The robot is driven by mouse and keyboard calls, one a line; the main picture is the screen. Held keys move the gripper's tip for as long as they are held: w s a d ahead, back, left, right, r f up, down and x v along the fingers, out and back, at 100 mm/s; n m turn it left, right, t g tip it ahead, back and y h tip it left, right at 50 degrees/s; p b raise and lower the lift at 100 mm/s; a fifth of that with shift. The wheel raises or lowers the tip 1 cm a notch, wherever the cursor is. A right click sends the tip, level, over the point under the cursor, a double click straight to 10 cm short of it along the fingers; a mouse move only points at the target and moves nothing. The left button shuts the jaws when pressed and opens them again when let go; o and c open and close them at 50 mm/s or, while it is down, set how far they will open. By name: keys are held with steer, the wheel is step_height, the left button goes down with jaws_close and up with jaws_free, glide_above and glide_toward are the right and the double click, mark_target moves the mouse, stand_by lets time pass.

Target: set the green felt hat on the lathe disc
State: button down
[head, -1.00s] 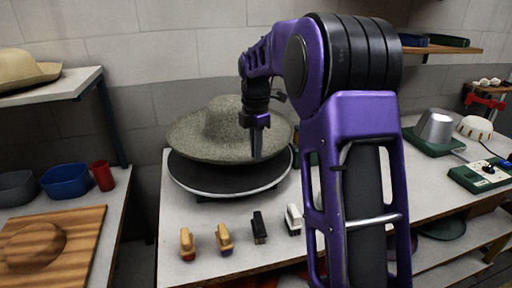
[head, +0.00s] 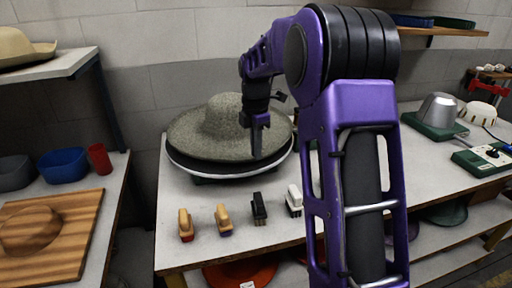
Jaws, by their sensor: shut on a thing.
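The green felt hat (head: 215,115), grey-green with a wide brim, is level over the dark round lathe disc (head: 190,171) on the middle table. Its brim covers most of the disc, and only the disc's front and side edge shows. The hat looks to be down on the disc or very close to it; I cannot tell if they touch all round. My gripper (head: 257,155) points down at the right front of the brim and is shut on it. The fingertips partly hide behind each other.
Several brushes, such as the black one (head: 259,208), stand along the table's front. A wooden board (head: 75,225), a blue bowl (head: 64,174) and a red cup (head: 99,158) are at left. A metal block (head: 438,110) and a control box (head: 486,157) are at right.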

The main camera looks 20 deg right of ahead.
stand_by(0.4)
steer(key=c, duration=0.9)
jaws_free()
steer(key=shift+o, duration=0.2)
